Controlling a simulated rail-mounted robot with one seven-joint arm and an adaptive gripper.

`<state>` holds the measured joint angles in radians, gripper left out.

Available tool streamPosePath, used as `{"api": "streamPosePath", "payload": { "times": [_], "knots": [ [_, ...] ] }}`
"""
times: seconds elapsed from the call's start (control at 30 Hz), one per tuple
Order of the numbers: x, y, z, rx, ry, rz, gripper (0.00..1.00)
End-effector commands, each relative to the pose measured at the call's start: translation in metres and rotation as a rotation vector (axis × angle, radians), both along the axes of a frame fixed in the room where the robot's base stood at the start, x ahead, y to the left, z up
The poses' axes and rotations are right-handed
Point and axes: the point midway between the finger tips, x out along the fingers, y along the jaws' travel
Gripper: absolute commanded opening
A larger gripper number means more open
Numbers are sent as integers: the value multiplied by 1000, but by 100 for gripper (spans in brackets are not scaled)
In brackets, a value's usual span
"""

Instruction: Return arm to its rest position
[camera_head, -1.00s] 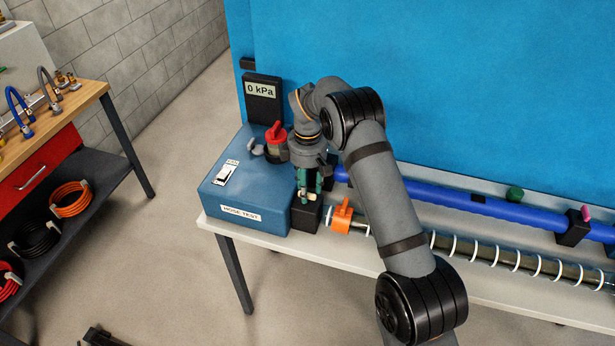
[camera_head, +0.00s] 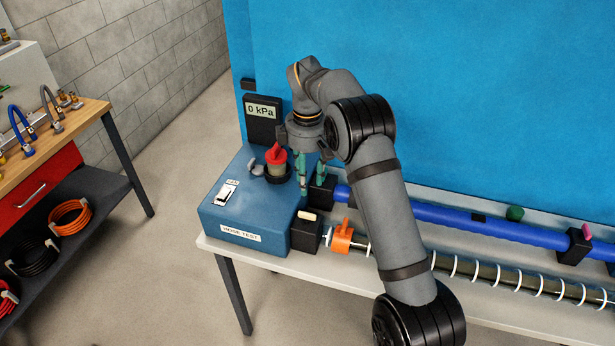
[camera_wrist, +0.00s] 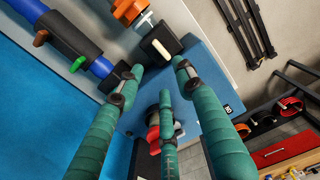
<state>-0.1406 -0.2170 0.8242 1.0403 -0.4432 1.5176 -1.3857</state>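My arm reaches from the lower right of the head view over the test bench. My gripper (camera_head: 312,178) hangs above and behind a black block with a cream-coloured tab (camera_head: 307,215), clear of that tab. Its green fingers also show in the wrist view (camera_wrist: 160,78), spread apart with nothing between them. Near the fingers are the red knob (camera_head: 276,154) on the blue hose test box (camera_head: 255,215) and the end of a blue pipe (camera_head: 430,210). The rest position is not marked in view.
A blue wall panel (camera_head: 450,90) stands behind the bench. A display (camera_head: 262,112) reads 0 kPa. An orange valve (camera_head: 342,238) and a ringed clear hose (camera_head: 500,280) lie along the bench front. A wooden workbench (camera_head: 80,122) with hoses stands left; open floor lies between.

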Motion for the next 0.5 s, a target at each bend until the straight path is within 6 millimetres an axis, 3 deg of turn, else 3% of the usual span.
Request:
{"api": "streamPosePath", "payload": {
  "times": [0.27, 0.5],
  "knots": [
    [0, 0, -4, -1, 1, 0, 36],
    [-1, 0, -35, -2, 6, 0, 36]
  ]
}}
